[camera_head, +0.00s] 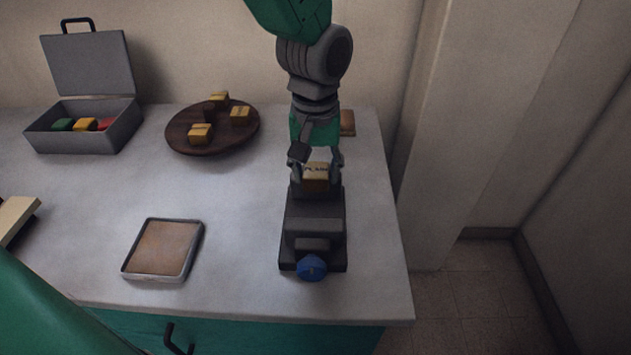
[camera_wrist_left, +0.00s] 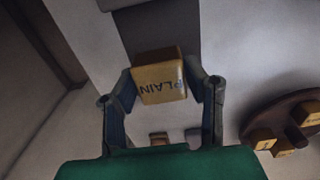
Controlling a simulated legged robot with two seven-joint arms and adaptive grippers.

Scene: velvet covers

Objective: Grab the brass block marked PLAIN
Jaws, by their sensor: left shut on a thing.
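The brass block marked PLAIN (camera_head: 316,178) is at the far end of a dark grey vise-like device on the counter. Its lettering also shows on the block in the left wrist view (camera_wrist_left: 160,84). My left gripper (camera_head: 316,164) comes down over it, and its fingers are shut on the block's two sides. It also shows in the left wrist view (camera_wrist_left: 162,90). I cannot tell whether the block rests on the device or is just above it. My right gripper is not in view.
The dark device (camera_head: 314,226) has a blue knob (camera_head: 311,268) at its front. A round wooden board (camera_head: 235,137) carries several brass blocks. An open grey case (camera_head: 121,135) holds coloured pieces. A shallow tray (camera_head: 184,274) lies at front centre-left. The counter's right edge is close to the device.

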